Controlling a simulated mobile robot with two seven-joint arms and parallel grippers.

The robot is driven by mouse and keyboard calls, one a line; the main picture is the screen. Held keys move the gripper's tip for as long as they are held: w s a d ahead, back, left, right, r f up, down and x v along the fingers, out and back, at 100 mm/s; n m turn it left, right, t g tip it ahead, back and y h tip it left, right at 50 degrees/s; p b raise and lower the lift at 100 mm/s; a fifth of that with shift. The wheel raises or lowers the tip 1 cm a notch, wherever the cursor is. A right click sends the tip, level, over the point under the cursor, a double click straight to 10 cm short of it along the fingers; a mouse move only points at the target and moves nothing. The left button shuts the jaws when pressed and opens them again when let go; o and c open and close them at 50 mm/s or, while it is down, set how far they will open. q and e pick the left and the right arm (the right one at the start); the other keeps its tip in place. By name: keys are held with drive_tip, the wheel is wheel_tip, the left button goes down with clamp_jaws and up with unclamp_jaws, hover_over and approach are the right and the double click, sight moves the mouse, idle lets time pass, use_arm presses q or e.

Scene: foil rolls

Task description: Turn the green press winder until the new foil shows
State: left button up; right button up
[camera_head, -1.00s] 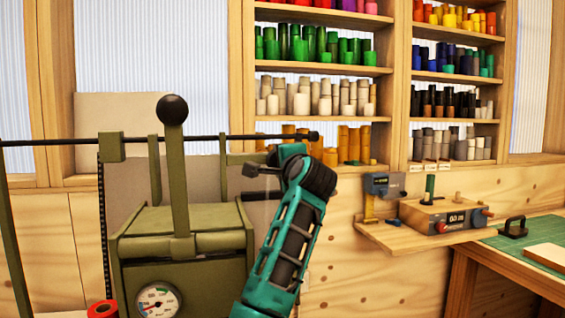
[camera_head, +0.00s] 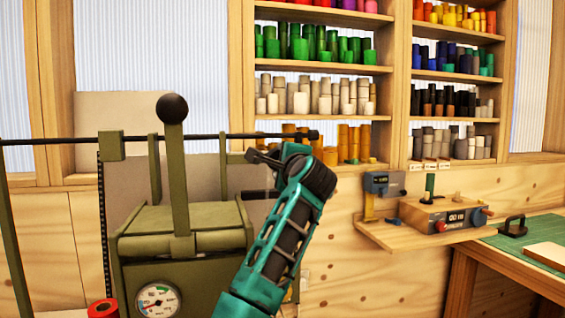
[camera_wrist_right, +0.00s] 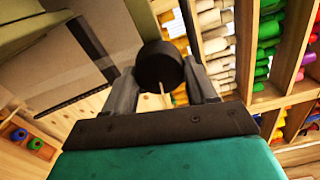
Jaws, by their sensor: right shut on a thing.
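The olive-green press (camera_head: 180,235) stands at left in the head view, with an upright ball-topped lever (camera_head: 177,165) and a round gauge (camera_head: 158,301). My teal right arm crosses in front of its right side. In the wrist view my right gripper (camera_wrist_right: 160,85) is shut on a black round knob (camera_wrist_right: 158,66), which sits between its fingers. In the head view the gripper end (camera_head: 262,160) is at the press's right side, small and partly hidden by the wrist. I cannot make out the foil. My left gripper is not in view.
A long dark rod (camera_head: 215,137) runs across above the press. A red roll (camera_head: 103,309) sits at lower left. Shelves of coloured rolls (camera_head: 320,45) stand behind. A small wall shelf (camera_head: 400,238) with devices and a green-matted table (camera_head: 525,236) are at right.

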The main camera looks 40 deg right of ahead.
drive_tip(key=o, duration=1)
drive_tip(key=shift+s, duration=0.1)
drive_tip(key=b+v, duration=0.1)
drive_tip(key=v, duration=1.1)
drive_tip(key=shift+s+a, duration=0.2)
drive_tip(key=shift+s, duration=0.15)
